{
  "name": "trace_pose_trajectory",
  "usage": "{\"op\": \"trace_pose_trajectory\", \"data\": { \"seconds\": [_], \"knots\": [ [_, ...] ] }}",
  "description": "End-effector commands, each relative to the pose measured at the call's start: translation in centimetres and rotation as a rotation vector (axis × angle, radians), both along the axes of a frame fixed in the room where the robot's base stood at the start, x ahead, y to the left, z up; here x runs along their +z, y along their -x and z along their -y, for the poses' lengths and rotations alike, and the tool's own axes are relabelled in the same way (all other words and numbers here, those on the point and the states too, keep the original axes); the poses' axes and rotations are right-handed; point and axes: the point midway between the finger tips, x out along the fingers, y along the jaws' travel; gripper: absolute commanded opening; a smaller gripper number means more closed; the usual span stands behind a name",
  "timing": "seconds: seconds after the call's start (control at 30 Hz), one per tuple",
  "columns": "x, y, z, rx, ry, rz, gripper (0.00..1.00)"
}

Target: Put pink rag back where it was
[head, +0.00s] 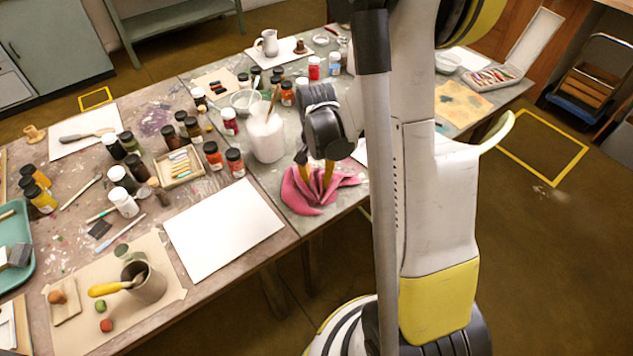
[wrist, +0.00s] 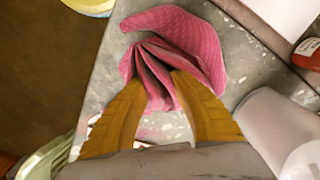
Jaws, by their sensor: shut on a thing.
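The pink rag (head: 299,196) lies bunched on the grey table near its front edge, just right of the seam between two table tops. In the wrist view the rag (wrist: 187,28) is pinched into folds between two yellow-brown fingers, with a loose flap spreading beyond them on the table. My gripper (head: 316,172) points down and is shut on the rag; its fingers also show in the wrist view (wrist: 162,100). The rag still appears to rest on the table. Part of it is behind the fingers.
A white jug-like container (head: 266,138) holding brushes stands close left of my gripper. A white sheet (head: 222,229) lies to the left on the wooden table. Several pigment jars, including a red-labelled one (head: 235,162), stand behind. The table's front edge is close to the rag.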

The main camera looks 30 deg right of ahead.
Motion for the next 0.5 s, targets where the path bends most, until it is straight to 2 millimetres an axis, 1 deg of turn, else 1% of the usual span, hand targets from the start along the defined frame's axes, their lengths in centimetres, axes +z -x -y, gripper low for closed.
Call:
{"op": "trace_pose_trajectory", "data": {
  "seconds": [0.13,0.27,0.3,0.33,0.5],
  "knots": [
    [0.16,0.02,0.01,0.0,0.0,0.0,0.0],
    [-0.3,0.02,0.01,0.0,0.0,0.0,0.0],
    [-0.21,0.02,0.01,0.0,0.0,0.0,0.37],
    [-0.17,0.01,0.01,0.0,0.0,0.0,0.46],
    [-0.14,0.01,0.01,0.0,0.0,0.0,0.46]
  ]
}}
